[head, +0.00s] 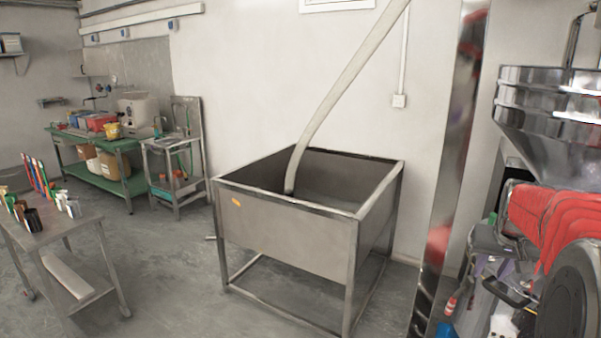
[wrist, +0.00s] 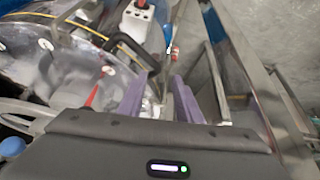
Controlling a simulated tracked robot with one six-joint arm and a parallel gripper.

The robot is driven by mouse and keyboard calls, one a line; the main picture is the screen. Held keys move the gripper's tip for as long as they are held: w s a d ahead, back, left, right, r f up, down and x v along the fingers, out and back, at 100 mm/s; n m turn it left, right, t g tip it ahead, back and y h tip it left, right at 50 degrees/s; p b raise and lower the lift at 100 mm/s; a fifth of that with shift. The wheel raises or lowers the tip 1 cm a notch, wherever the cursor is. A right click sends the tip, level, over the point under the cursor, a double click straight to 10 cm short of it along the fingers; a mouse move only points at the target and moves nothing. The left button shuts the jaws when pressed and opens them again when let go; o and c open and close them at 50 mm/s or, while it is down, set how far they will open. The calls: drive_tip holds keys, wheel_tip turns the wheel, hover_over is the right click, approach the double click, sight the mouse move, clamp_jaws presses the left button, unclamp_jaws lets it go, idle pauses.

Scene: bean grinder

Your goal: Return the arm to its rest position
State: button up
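My gripper (wrist: 158,90) shows in the wrist view as two purple fingers with a gap between them. It is open, and I see nothing held in it. Shiny metal machinery fills the left side of that view, close to the fingers. A metal post edge runs along the right side. In the head view, a small purple part (head: 505,246) shows at the right among the machine parts, partly hidden. I cannot tell for sure whether it is a finger.
An open steel bin (head: 285,240) stands mid-floor with a pale pipe (head: 345,85) reaching into it. A tall shiny post (head: 452,170) and a steel hopper (head: 548,105) stand at the right. A steel cart (head: 55,236) is at the left, a green bench (head: 105,180) behind.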

drive_tip(key=s+a+n+y, duration=0.1)
drive_tip(key=s+a+n, duration=0.1)
drive_tip(key=s+a, duration=0.5)
drive_tip(key=s+a+n+y, duration=0.1)
drive_tip(key=s+a, duration=0.7)
drive_tip(key=a, duration=0.8)
drive_tip(key=s+a+f+n+t, duration=0.1)
drive_tip(key=s+a+n, duration=0.1)
drive_tip(key=s+a, duration=0.5)
drive_tip(key=a, duration=0.4)
drive_tip(key=shift+s+a+n+y, duration=0.3)
drive_tip(key=shift+s+a+y, duration=0.1)
drive_tip(key=shift+f, duration=0.1)
drive_tip(key=shift+d, duration=0.15)
